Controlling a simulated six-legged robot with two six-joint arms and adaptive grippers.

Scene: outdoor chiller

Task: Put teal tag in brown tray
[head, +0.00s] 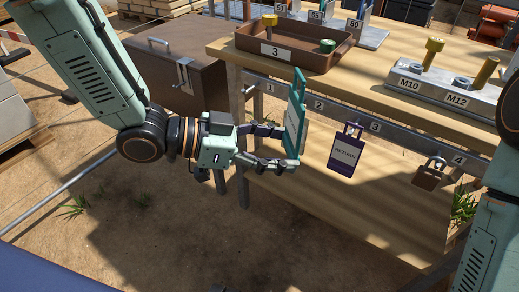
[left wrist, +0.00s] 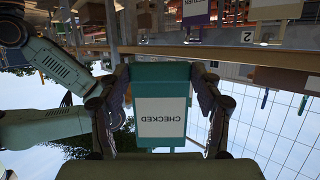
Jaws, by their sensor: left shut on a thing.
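The teal tag (head: 295,112) is held upright in my left gripper (head: 289,147), in front of the workbench's numbered rail. In the left wrist view the teal tag (left wrist: 160,72) sits between the two fingers, and its white label reads CHECKED upside down. The brown tray (head: 318,62), marked 3, stands on the bench top, above and behind the tag in the head view. It holds a brass-coloured knob piece (head: 270,22) and a green round piece (head: 327,46). My right arm shows at the right edge of the head view, but its gripper is out of frame.
A purple RETURN tag (head: 344,152) and a brown padlock (head: 429,175) hang from the rail (head: 340,115), right of my left gripper. A metal block (head: 440,88) marked M10 and M12 stands right of the tray. A brown case (head: 175,75) stands left of the bench.

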